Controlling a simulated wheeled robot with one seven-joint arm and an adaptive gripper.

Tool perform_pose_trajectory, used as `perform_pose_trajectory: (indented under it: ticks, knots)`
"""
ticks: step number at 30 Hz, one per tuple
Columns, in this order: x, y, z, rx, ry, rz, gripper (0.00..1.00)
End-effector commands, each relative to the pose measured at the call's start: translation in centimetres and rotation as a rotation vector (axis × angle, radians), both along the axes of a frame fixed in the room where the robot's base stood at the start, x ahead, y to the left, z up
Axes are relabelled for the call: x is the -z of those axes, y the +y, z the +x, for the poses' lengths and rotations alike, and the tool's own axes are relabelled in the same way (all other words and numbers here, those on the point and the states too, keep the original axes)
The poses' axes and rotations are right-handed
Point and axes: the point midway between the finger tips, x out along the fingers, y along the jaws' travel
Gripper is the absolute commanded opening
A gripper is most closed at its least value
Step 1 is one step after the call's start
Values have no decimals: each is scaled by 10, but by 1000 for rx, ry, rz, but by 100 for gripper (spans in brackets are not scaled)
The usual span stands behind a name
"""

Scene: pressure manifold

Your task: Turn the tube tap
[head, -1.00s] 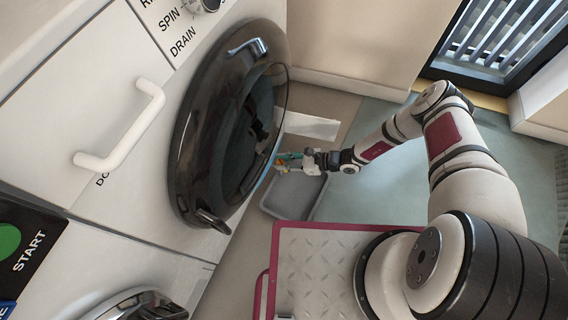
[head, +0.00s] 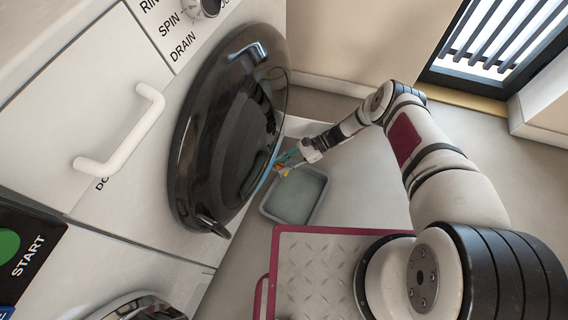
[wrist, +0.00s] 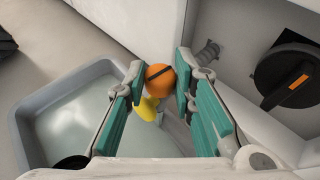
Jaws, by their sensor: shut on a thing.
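The tube tap shows in the wrist view as a round orange knob (wrist: 160,86) with a dark slot across it. A yellow part (wrist: 147,108) sits just below the knob, over the tray's edge. My gripper (wrist: 162,80) has its two teal-padded fingers on either side of the orange knob and is shut on it. In the head view, my gripper (head: 287,161) is low at the machine's front, beside the round door. The tap is small there and mostly hidden by the fingers.
A grey tray (wrist: 20,130) holding pale liquid stands on the floor below the tap. A black round cap with an orange mark (wrist: 288,76) is on the machine at right. The dark glossy door (head: 190,150) bulges out beside my gripper. Floor at right is clear.

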Motion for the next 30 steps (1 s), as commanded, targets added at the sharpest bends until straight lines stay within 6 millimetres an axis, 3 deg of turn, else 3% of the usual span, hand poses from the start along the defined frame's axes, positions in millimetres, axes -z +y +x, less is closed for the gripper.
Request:
perform_pose_trajectory:
  ticks: [11,12,14,24,30]
  knots:
    - [1,-1,0,-2,-1,-2,0]
    - [1,-1,0,-2,-1,-2,33]
    - [1,0,0,-2,-1,-2,44]
    - [-1,-2,1,-1,-1,-1,44]
    - [-10,-22,12,1,-3,-1,44]
